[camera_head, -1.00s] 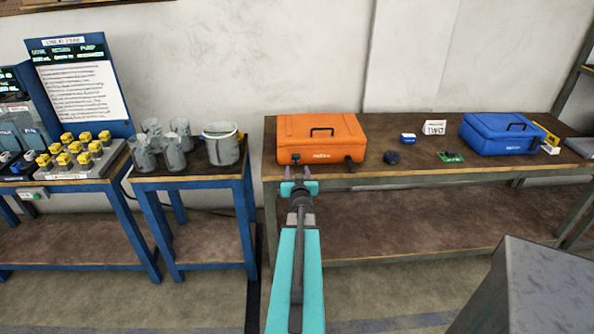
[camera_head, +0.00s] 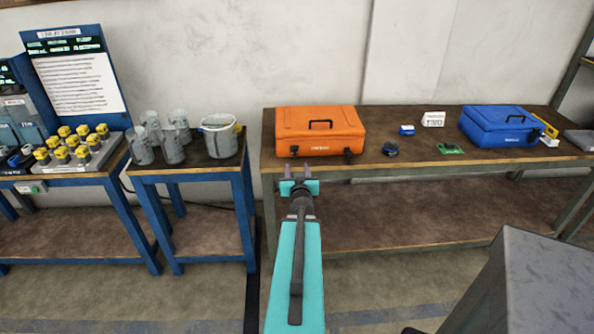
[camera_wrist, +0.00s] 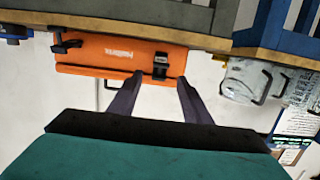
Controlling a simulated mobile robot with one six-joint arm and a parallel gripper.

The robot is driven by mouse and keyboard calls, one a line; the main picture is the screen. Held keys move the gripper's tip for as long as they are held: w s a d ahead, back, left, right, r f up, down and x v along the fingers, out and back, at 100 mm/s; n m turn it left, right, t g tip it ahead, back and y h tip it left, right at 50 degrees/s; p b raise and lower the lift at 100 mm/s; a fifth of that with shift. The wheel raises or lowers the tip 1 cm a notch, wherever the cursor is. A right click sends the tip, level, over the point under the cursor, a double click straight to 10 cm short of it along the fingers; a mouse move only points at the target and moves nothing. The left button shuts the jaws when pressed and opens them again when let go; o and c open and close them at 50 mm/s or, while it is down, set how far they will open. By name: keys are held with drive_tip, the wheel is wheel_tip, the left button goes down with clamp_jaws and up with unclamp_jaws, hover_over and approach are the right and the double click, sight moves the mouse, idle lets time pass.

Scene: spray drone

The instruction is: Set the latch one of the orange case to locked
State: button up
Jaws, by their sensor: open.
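The orange case (camera_head: 320,126) is closed on the right-hand bench, its handle folded on the lid. Two dark latches sit on its front, a left one (camera_head: 294,150) and a right one (camera_head: 348,155). The wrist view is upside down; there the orange case (camera_wrist: 110,70) carries one latch (camera_wrist: 160,65) in line with the gap between my fingers. I cannot tell which latch is number one or whether either is locked. My gripper (camera_head: 299,169) is open and empty, in front of the case near its left latch, apart from it. Its fingers also show in the wrist view (camera_wrist: 160,84).
The bench top (camera_head: 410,168) has a front edge just beyond my gripper. A blue case (camera_head: 497,127), a dark round part (camera_head: 390,149) and a green board (camera_head: 451,148) lie right of the orange case. A glass beaker (camera_head: 219,140) stands on the blue-legged table to the left.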

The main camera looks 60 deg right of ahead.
drive_tip(key=shift+n, duration=0.4)
clamp_jaws()
wheel_tip(320, 180, up, 6)
drive_tip(key=w+a+n+t+h+b, duration=0.2)
drive_tip(key=n+t, duration=0.2)
drive_tip(key=n, duration=0.8)
drive_tip(key=s+a+f+n+h+b, duration=0.1)
drive_tip(key=s+f+n+h+b, duration=0.1)
drive_tip(key=f+b, duration=0.5)
drive_tip(key=s+a+f+n+h+b, duration=0.2)
drive_tip(key=f+n+b, duration=0.1)
drive_tip(key=f+b, duration=0.5)
drive_tip(key=shift+s+a+f+h, duration=0.15)
drive_tip(key=shift+a+f+h, duration=0.2)
drive_tip(key=shift+f, duration=0.55)
drive_tip(key=shift+d, duration=0.1)
